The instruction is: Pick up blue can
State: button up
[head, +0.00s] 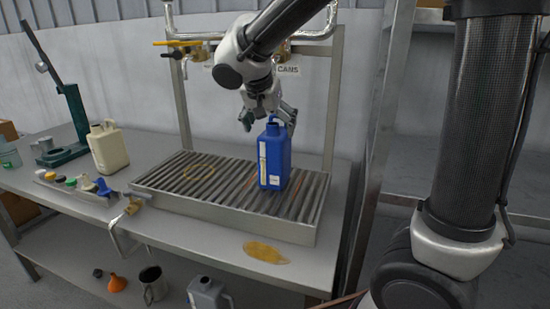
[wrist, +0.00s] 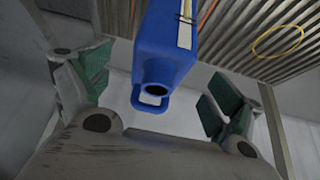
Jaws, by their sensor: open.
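The blue can (head: 273,158) stands upright on the slatted metal grate tray (head: 200,212), toward its right side. It has a pale label on its left face and a handle and open neck on top. My gripper (head: 268,116) is just above and behind the can's top in the head view. In the wrist view the blue can (wrist: 168,55) shows its neck and handle between my open gripper's (wrist: 155,95) green-padded fingers. There are gaps on both sides, and I see no contact. The can's base is out of the wrist view.
A cream jug (head: 108,148) and a green stand (head: 75,120) are at the left. Several small caps (head: 85,184) sit in a rack, near a clamp (head: 130,207). A yellow spill (head: 266,252) lies at the bench front. A pipe frame (head: 337,95) rises behind the tray.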

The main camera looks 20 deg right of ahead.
jog(key=x, duration=0.6)
jog(key=shift+w+f, duration=0.25)
jog(key=shift+f, duration=0.05)
jog(key=c, duration=1.9)
grip_shut()
jog(key=shift+d+r, duration=0.1)
jog(key=shift+r, duration=0.05)
